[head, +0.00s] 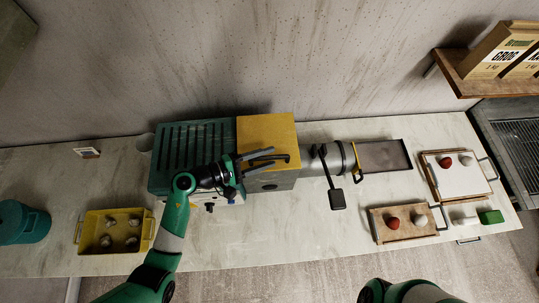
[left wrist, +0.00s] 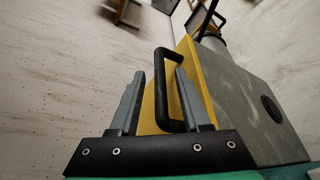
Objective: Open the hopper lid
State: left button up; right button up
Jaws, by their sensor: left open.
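The hopper lid (head: 267,128) is a yellow plate lying closed on the grey box of the machine; it also shows in the left wrist view (left wrist: 155,112). Its black bar handle (head: 280,157) is near the front edge of the lid. My left gripper (head: 270,157) is open at the handle. In the left wrist view the handle (left wrist: 160,85) shows between the two fingers, closer to the right one. I cannot tell whether a finger touches it. Of my right arm only a green and white link shows at the bottom; its gripper is out of view.
The green ribbed housing (head: 195,140) stands left of the lid. A metal barrel (head: 340,158) and dark tray (head: 385,155) extend right. Boards (head: 405,222) with balls lie right. The front middle of the counter is clear.

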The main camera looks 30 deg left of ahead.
pick_arm(q)
jog(key=shift+w+d+f, duration=0.15)
jog(key=shift+w+d, duration=0.3)
jog(key=shift+w, duration=0.1)
grip_shut()
dwell(1.1)
